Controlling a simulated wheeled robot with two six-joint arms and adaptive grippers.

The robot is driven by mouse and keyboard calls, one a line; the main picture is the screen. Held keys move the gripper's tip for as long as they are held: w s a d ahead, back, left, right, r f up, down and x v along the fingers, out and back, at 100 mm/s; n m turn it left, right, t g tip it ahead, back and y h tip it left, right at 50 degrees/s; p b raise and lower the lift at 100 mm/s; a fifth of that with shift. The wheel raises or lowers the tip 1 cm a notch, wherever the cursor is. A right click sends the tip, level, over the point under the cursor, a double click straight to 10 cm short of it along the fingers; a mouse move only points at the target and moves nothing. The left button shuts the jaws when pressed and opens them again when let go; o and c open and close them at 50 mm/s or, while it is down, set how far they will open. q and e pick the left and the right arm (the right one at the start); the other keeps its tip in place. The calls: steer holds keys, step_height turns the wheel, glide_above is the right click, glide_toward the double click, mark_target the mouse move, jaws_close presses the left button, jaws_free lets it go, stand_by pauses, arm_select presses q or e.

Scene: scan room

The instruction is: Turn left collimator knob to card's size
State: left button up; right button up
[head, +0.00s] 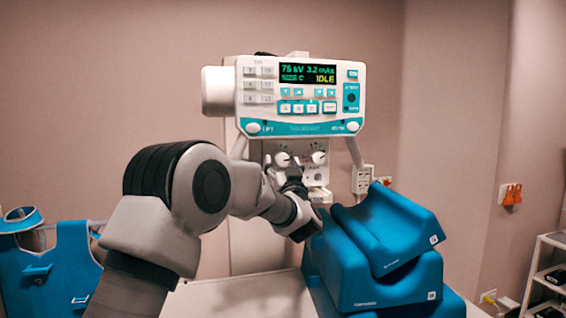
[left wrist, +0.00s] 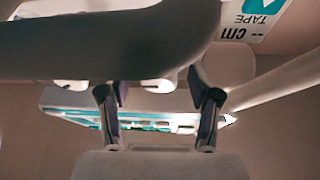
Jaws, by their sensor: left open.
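A white collimator panel (head: 312,174) hangs below the control console. It carries two pale knobs, the left knob (head: 282,159) and the right knob (head: 319,157), with small markings too fine to read. My left gripper (head: 284,173) is raised just under and in front of the left knob, overlapping the panel's lower left. In the left wrist view my left gripper (left wrist: 158,112) has its two fingers apart with nothing clearly held between them. I cannot tell whether it touches the knob. I cannot make out a size card with certainty. My right gripper is out of view.
The console (head: 300,98) shows 75 kV, 3.2 mAs and IDLE. Blue foam wedges (head: 385,265) stack right of the gripper. A blue apron (head: 55,265) hangs left.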

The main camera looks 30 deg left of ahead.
arm_select(q)
steer(key=shift+s+d, duration=0.1)
steer(key=shift+d, duration=0.05)
steer(key=c, duration=1.1)
steer(key=n+b, duration=0.1)
steer(key=n+g+y+b, duration=0.1)
steer(key=n+b, duration=0.1)
steer(key=shift+d+f, duration=0.1)
steer(key=shift+f, duration=0.2)
steer(key=shift+c, duration=0.2)
steer(key=shift+r+n+g+y+b, duration=0.15)
steer(key=shift+n+g+y+b, duration=0.2)
steer(key=shift+n, duration=0.45)
steer(key=shift+r+n, duration=0.15)
steer(key=shift+n, duration=0.15)
steer(key=o, duration=1.1)
steer(key=shift+o, duration=0.2)
steer(key=v, duration=1.1)
steer(key=shift+d+f, duration=0.25)
steer(key=shift+d, duration=0.05)
